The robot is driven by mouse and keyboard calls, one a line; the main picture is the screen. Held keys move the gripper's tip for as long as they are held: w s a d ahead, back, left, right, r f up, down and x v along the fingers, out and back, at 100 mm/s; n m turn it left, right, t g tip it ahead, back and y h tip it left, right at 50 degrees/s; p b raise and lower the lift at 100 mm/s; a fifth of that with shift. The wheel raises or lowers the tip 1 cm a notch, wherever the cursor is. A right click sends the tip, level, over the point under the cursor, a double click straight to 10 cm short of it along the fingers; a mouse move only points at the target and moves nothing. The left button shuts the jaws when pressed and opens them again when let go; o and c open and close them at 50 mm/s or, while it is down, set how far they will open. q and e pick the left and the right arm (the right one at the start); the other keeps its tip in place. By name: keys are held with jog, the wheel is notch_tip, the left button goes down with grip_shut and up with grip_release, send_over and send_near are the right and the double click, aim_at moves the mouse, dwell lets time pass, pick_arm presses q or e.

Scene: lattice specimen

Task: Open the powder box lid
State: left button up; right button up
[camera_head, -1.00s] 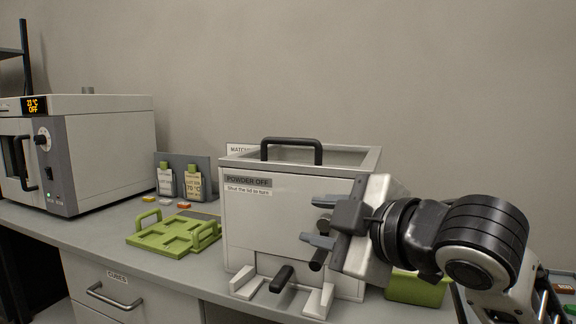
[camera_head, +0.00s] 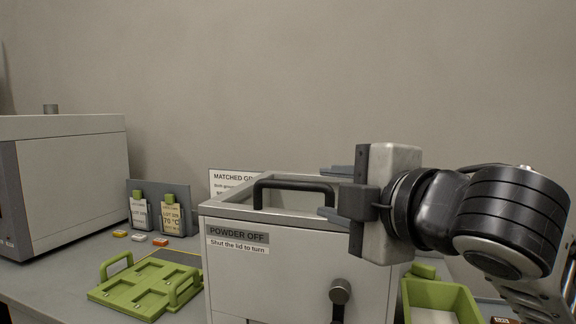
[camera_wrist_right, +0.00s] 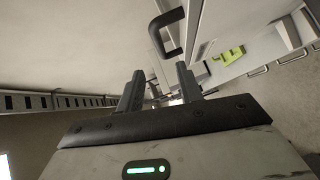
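The powder box (camera_head: 265,275) is a pale grey box with a "POWDER OFF" label on its front. Whether a finger touches the handle I cannot tell. My left gripper is not in view.
A dark knob (camera_head: 340,291) sticks out from the box front. A green bin (camera_head: 438,298) stands right of the box. The space above the lid is clear.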

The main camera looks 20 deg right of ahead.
aim_at(292, 185)
jog(key=p+x, duration=0.1)
jog(key=p, duration=0.2)
jog(key=r+p+x, duration=0.1)
jog(key=p+x, duration=0.1)
jog(key=p, duration=0.2)
jog(key=shift+w+f, duration=0.1)
jog(key=shift+w, duration=0.3)
jog(key=p, duration=0.3)
jog(key=shift+w+a+f, duration=0.15)
jog(key=shift+w+f, duration=0.05)
jog(key=shift+w, duration=0.1)
jog(key=x, duration=0.8)
jog(key=shift+f, duration=0.3)
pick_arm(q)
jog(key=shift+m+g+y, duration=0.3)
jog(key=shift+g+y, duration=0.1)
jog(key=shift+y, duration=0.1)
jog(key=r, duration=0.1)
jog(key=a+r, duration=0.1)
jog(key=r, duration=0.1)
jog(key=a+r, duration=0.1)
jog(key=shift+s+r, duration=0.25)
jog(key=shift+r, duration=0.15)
pick_arm(e)
jog(key=shift+s, duration=0.1)
jog(key=shift+c, duration=0.4)
grip_shut()
